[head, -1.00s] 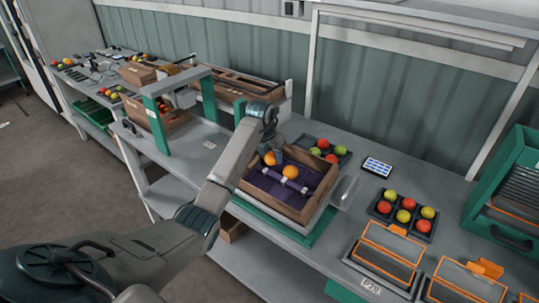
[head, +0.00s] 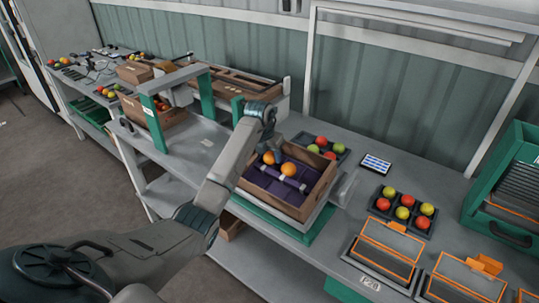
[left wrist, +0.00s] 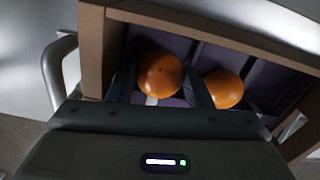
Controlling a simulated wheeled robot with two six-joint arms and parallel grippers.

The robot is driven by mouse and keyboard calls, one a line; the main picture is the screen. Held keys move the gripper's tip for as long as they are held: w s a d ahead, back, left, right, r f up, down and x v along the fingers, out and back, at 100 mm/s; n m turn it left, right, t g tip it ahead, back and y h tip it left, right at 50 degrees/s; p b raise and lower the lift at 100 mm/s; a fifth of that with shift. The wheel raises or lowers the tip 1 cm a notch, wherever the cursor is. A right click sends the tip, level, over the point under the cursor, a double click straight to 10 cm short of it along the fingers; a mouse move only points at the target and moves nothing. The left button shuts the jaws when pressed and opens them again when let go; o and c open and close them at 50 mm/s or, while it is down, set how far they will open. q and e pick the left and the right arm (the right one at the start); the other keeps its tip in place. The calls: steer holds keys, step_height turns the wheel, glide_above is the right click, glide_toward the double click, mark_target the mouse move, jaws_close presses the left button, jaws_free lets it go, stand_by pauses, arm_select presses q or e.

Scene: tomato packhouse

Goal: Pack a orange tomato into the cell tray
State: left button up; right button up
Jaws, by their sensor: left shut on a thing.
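My left gripper (head: 276,155) reaches down into a brown crate (head: 316,198) with a purple lining. In the left wrist view its two fingers (left wrist: 160,88) stand on either side of an orange tomato (left wrist: 160,72) and are shut on it. A second orange tomato (left wrist: 225,89) lies just beside the fingers in the crate. In the head view the two orange tomatoes show near the gripper, one at the left (head: 268,158) and one at the right (head: 289,169). A dark cell tray (head: 404,197) with red and yellow-green tomatoes stands to the right. My right gripper is not seen.
Another dark tray (head: 341,151) with red and green tomatoes sits behind the crate. A small panel with a blue-white screen (head: 375,163) lies on the bench. Orange-framed stations (head: 389,249) stand at the front right and a green cabinet (head: 505,185) at the far right.

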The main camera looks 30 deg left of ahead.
arm_select(q)
steer(key=shift+w+f+b, duration=0.15)
steer(key=shift+f+b, duration=0.15)
steer(key=shift+f, duration=0.2)
steer(key=o, duration=0.8)
steer(key=shift+p+v, duration=0.85)
steer(key=shift+v, duration=0.05)
steer(key=p+v, duration=0.7)
steer(key=v, duration=0.2)
steer(key=shift+r, duration=0.2)
